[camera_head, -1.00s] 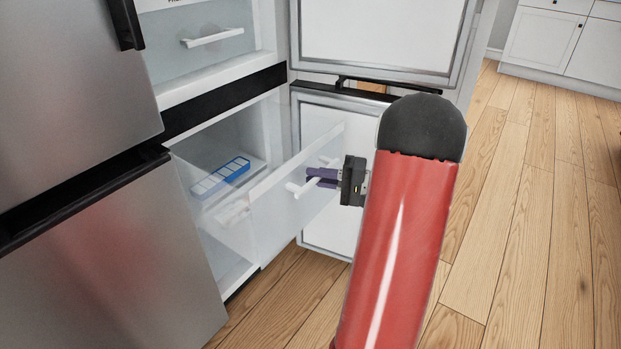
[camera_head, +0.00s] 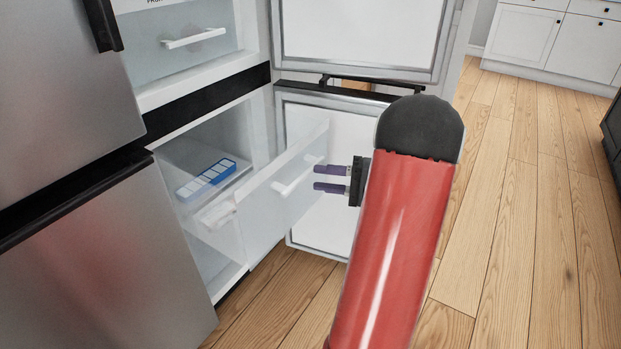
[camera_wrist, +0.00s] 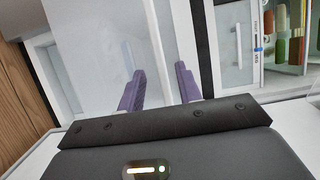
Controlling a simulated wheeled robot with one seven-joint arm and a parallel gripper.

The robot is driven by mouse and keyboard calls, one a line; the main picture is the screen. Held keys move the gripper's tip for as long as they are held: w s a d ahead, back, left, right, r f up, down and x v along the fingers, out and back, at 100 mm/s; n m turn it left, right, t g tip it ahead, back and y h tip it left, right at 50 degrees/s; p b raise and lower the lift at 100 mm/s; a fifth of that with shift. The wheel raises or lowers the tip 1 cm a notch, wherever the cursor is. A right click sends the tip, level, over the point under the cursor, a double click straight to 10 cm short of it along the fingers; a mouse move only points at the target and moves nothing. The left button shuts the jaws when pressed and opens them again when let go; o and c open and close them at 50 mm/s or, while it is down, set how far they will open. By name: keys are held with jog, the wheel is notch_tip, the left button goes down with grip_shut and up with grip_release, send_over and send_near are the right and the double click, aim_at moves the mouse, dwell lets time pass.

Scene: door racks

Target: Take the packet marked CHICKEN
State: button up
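No packet marked CHICKEN can be made out in either view. A clear freezer drawer (camera_head: 262,216) with a white bar handle (camera_head: 299,174) is pulled out of the lower fridge compartment. My gripper (camera_head: 318,178) is open, its two purple fingers apart and empty. It is to the right of the handle and clear of it. In the wrist view my gripper (camera_wrist: 158,82) points at a pale, see-through panel, with nothing between the fingers. A blue and white tray-like item (camera_head: 206,179) lies inside the lower compartment; its marking cannot be read.
The lower fridge door (camera_head: 335,232) stands open behind my gripper, with an upper door (camera_head: 365,35) open above it. A closed upper drawer (camera_head: 195,38) is at the top left. Steel doors (camera_head: 105,265) fill the left. Wood floor (camera_head: 520,200) is clear on the right.

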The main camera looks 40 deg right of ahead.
jog(key=shift+v, duration=1.65)
